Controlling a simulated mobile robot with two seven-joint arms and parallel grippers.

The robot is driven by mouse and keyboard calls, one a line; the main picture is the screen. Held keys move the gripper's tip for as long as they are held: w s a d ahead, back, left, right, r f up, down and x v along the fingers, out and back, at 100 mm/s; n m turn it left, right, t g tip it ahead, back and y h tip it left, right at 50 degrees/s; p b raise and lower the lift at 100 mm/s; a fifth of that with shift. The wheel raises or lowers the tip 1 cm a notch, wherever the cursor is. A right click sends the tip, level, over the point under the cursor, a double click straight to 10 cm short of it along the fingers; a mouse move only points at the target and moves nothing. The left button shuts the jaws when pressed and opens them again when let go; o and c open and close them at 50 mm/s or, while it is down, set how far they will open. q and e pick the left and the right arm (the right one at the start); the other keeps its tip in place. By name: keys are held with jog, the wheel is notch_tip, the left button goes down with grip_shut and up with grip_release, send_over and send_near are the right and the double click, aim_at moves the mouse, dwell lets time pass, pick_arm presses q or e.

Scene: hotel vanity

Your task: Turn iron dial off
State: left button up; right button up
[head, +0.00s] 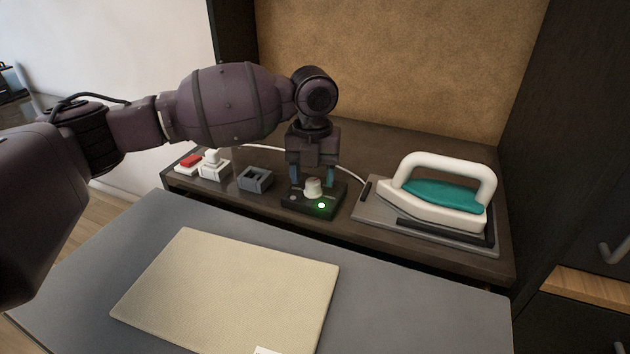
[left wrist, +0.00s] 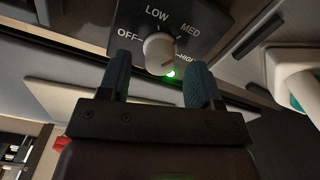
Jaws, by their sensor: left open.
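The iron dial is a white knob (head: 313,187) on a small black control box (head: 325,206), with a green light (head: 321,205) lit beside it. In the left wrist view the knob (left wrist: 159,50) sits among the labels OFF, LOW, MED and HIGH. A thin mark on its upper right seems to point towards MED, but I cannot be sure. My left gripper (head: 312,176) points down over the box, open, with one blue finger on either side of the knob. The fingers (left wrist: 158,70) look apart from the knob. My right gripper is out of view.
A white and teal iron (head: 440,195) rests on its grey plate to the right. A grey socket-like block (head: 254,180), a white switch (head: 213,165) and a red-topped switch (head: 190,161) stand left of the box. A beige mat (head: 230,290) lies on the grey board (head: 420,310) in front.

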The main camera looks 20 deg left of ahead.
pick_arm(q)
jog(key=shift+f, duration=0.8)
